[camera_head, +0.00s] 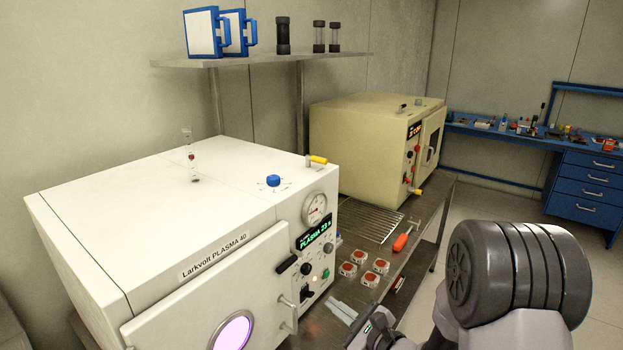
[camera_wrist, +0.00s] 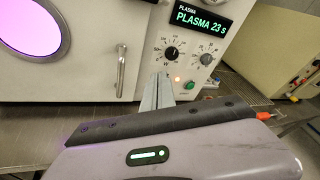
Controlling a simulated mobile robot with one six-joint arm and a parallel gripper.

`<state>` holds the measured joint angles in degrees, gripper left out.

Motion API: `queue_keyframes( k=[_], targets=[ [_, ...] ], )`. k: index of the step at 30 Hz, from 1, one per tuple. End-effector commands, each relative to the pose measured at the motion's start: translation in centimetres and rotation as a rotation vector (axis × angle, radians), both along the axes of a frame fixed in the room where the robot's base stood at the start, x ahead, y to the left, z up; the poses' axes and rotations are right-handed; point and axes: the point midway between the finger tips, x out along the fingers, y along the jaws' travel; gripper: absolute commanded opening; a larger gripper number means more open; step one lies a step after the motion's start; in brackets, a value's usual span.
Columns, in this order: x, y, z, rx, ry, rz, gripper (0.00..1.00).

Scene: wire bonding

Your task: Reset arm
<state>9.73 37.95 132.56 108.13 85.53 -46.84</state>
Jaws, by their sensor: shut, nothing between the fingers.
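My gripper (camera_head: 338,306) shows in the head view at the bottom middle, in front of the white plasma machine (camera_head: 185,228). In the wrist view its two pale fingers (camera_wrist: 160,80) are together with nothing between them. They point at the machine's front, between the door handle (camera_wrist: 122,68) and the dials. I cannot tell whether they touch it. The machine's door is shut and its round window (camera_head: 233,331) glows pink-purple. Its display (camera_wrist: 203,17) reads "PLASMA 23 s".
Several small white boxes with red tops (camera_head: 348,270) and an orange-handled tool (camera_head: 404,238) lie on the metal bench right of the machine. A cream oven (camera_head: 360,145) stands behind. A shelf (camera_head: 260,60) hangs above. A blue workbench (camera_head: 500,130) stands far right.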

Motion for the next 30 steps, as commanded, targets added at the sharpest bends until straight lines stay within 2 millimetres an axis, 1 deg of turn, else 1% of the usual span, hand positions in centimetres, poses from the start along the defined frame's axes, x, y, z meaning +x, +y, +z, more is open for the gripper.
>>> queue_keyframes(
  k=[1, 2, 3, 5, 6, 8, 9, 10, 11, 12, 13, 14, 15, 18, 21, 24, 30],
  targets=[
    [-0.8, 1.4, 1.9, -0.012, -0.021, 0.066, 0.0],
    [-1.6, 2.4, 3.0, -0.024, -0.031, 0.116, 0.0],
    [-2.8, 3.7, 4.6, -0.044, -0.046, 0.189, 0.0],
    [-5.3, 5.9, 7.0, -0.092, -0.069, 0.314, 0.0],
    [-7.6, 7.3, 8.6, -0.142, -0.087, 0.412, 0.0],
    [-12.3, 9.1, 10.7, -0.266, -0.115, 0.585, 0.0],
    [-16.0, 9.6, 11.7, -0.387, -0.135, 0.705, 0.0],
    [-18.6, 9.5, 12.0, -0.494, -0.147, 0.785, 0.0],
    [-21.1, 8.9, 12.0, -0.611, -0.159, 0.853, 0.0],
    [-23.7, 7.5, 11.9, -0.775, -0.173, 0.92, 0.0],
    [-25.2, 6.2, 11.8, -0.897, -0.183, 0.955, 0.0],
    [-26.4, 4.7, 11.8, -1.015, -0.192, 0.974, 0.0],
    [-27.5, 2.7, 11.8, -1.162, -0.203, 0.985, 0.0],
    [-28.7, -1.5, 12.6, -1.449, -0.225, 0.961, 0.0],
    [-29.0, -3.8, 13.4, -1.599, -0.237, 0.926, 0.0],
    [-29.0, -4.5, 13.7, -1.642, -0.237, 0.914, 0.0],
    [-29.0, -4.4, 13.7, -1.64, -0.236, 0.916, 0.0]
  ],
)
